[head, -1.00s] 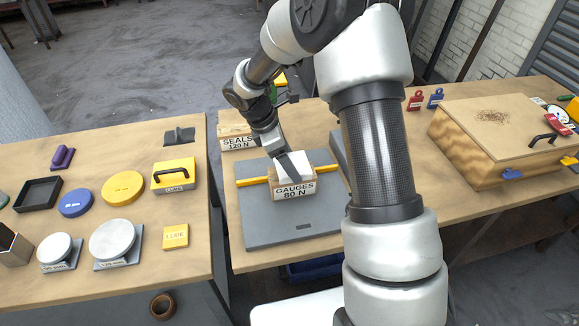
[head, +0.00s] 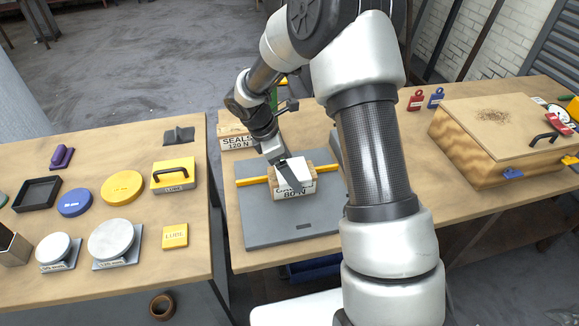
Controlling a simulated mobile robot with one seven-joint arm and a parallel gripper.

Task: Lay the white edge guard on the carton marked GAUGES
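The carton marked GAUGES (head: 309,186) is a small tan box on the grey plate (head: 262,224), with "80 N" on its front label. The white edge guard (head: 302,172) is at the carton's top front edge and covers most of the word GAUGES. My gripper (head: 289,176) points down at the carton from above. One dark finger lies across the guard's near side, and the guard appears gripped. The other finger is mostly hidden. I cannot tell whether the guard rests fully on the carton.
A yellow bar (head: 252,181) runs behind the carton at both sides. The SEALS carton (head: 236,143) stands behind to the left. My arm hides the area right of the plate. A wooden chest (head: 485,130) stands at the right. The plate's front is clear.

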